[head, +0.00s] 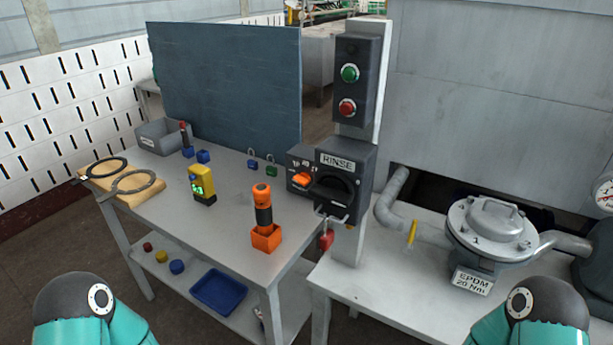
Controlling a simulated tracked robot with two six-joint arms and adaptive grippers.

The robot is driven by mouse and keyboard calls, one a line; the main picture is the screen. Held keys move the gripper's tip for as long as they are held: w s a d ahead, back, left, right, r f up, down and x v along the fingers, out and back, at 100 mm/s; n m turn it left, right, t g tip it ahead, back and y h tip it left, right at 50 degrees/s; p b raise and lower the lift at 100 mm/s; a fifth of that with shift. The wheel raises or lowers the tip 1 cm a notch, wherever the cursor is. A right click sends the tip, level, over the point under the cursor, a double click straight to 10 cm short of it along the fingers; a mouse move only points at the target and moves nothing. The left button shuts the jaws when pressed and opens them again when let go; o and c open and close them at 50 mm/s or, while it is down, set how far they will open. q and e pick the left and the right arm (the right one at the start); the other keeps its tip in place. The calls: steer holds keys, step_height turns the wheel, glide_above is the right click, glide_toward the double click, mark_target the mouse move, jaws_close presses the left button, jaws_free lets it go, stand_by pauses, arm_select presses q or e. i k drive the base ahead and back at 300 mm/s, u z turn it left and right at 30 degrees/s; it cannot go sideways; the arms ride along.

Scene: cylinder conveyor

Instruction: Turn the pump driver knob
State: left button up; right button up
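A dark grey box labelled RINSE (360,172) is fixed to a pale post. On its left part is a small orange knob (301,179) with white marks above it. A large black rotary handle (333,188) sits below the label. A red padlock (326,240) hangs under the box. A grey pump-like housing (492,228) with a tag reading EPDM 20 Nm stands on the right bench. I cannot tell from any label which part is the pump driver knob. Only parts of my two arms show at the bottom corners; neither gripper is in view.
An orange-and-black tool (263,208) stands in an orange holder (266,239) near the table edge. A yellow meter (202,184), small padlocks (271,169) and gasket rings (134,181) lie on the left table. A yellow-handled valve (412,232) is on the pipe.

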mark_target(304, 178)
steer(key=i, duration=0.3)
steer(key=u, duration=2.65)
steer(key=i, duration=0.65)
